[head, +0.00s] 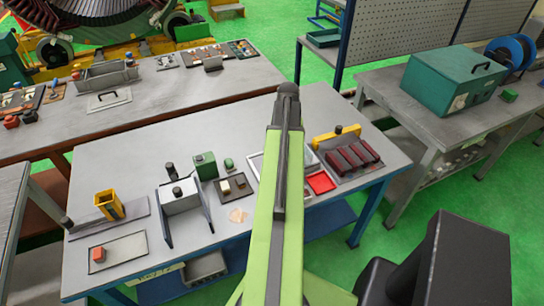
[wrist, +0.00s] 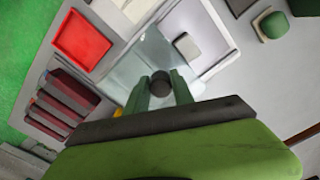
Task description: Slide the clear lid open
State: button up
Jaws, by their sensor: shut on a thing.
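In the wrist view my gripper (wrist: 160,88) is shut on a dark round knob (wrist: 160,78), with one green finger on each side. The knob stands on the clear lid (wrist: 126,62), a see-through greenish sheet over the left part of a pale tray (wrist: 222,30). A light grey block (wrist: 187,47) lies in the tray, near the lid's right edge. The right part of the tray looks uncovered.
A red tray (wrist: 82,40) and a rack of dark red blocks (wrist: 62,105) stand close to the lid's left in the wrist view. In the head view, a small dark tray (head: 232,188) and a green box (head: 205,166) are left of my arm on the bench.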

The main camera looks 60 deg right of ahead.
jog(key=shift+s+d, duration=0.6)
jog(key=shift+d, duration=0.3)
jog(key=shift+s+d, duration=0.55)
jog(key=shift+d, duration=0.35)
jog(key=o, duration=0.9)
jog(key=shift+w, duration=0.1)
jog(key=shift+o, duration=0.2)
jog(key=shift+d+r+p, duration=0.15)
jog(key=shift+r+p, duration=0.3)
jog(key=shift+p, duration=0.2)
notch_tip(320, 180, up, 5)
jog(key=p, duration=0.5)
